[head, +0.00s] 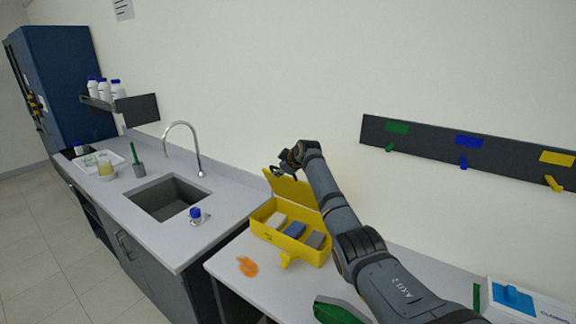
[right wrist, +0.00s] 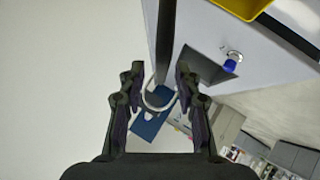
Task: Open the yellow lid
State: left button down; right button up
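The yellow box (head: 291,248) sits on the light bench against the wall, with grey, blue and dark grey blocks inside. Its yellow lid (head: 290,188) stands raised at the back of the box, partly hidden by my right arm. My right gripper (head: 279,163) is just above the lid's upper edge in the head view. I cannot tell whether it touches the lid. In the right wrist view my gripper (right wrist: 158,75) has its fingers apart with nothing held between them. A yellow edge (right wrist: 242,7) shows at the top there. My left gripper is out of view.
A sink (head: 169,197) with a tall faucet (head: 197,150) is left of the box. A blue-capped bottle (head: 196,214) stands near it. An orange spill (head: 248,267) lies before the box. A green object (head: 338,312) and a white-blue box (head: 514,300) are to the right.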

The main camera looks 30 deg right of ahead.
jog(key=v, duration=1)
jog(key=shift+f, duration=0.1)
